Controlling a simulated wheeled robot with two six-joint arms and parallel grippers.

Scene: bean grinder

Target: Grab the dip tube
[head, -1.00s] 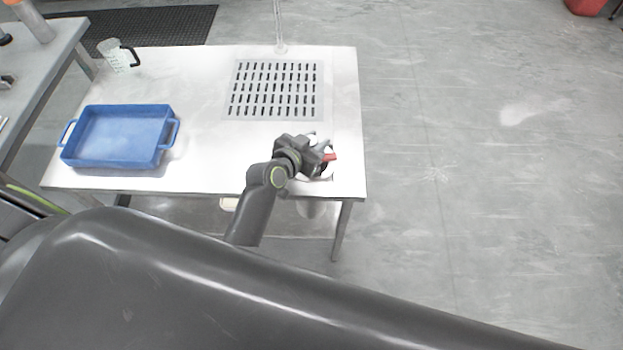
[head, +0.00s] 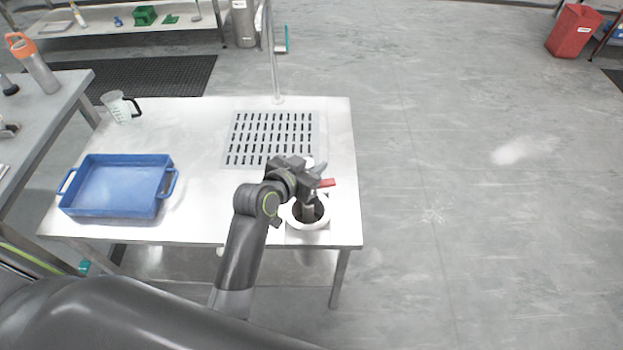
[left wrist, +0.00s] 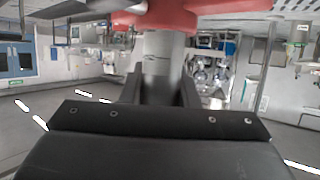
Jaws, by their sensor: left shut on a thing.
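The dip tube shows as a grey cylinder (left wrist: 163,65) between my finger pads in the left wrist view, with a red part (left wrist: 200,18) across the top of the picture. In the head view the red part (head: 327,183) juts out to the right of my gripper, and the grey tube (head: 309,212) shows below it. My left gripper (head: 308,181) is shut on the tube. The tube's lower end lies over or in the dark opening of a white ring (head: 293,216) near the table's front right corner; I cannot tell how deep. My right gripper is out of view.
A blue tray (head: 115,213) sits at the table's left, with a clear jug (head: 119,108) behind it. A slotted grate (head: 230,160) lies behind the gripper, and a thin upright pole (head: 273,60) stands at the back edge. The middle of the metal table (head: 205,200) is clear.

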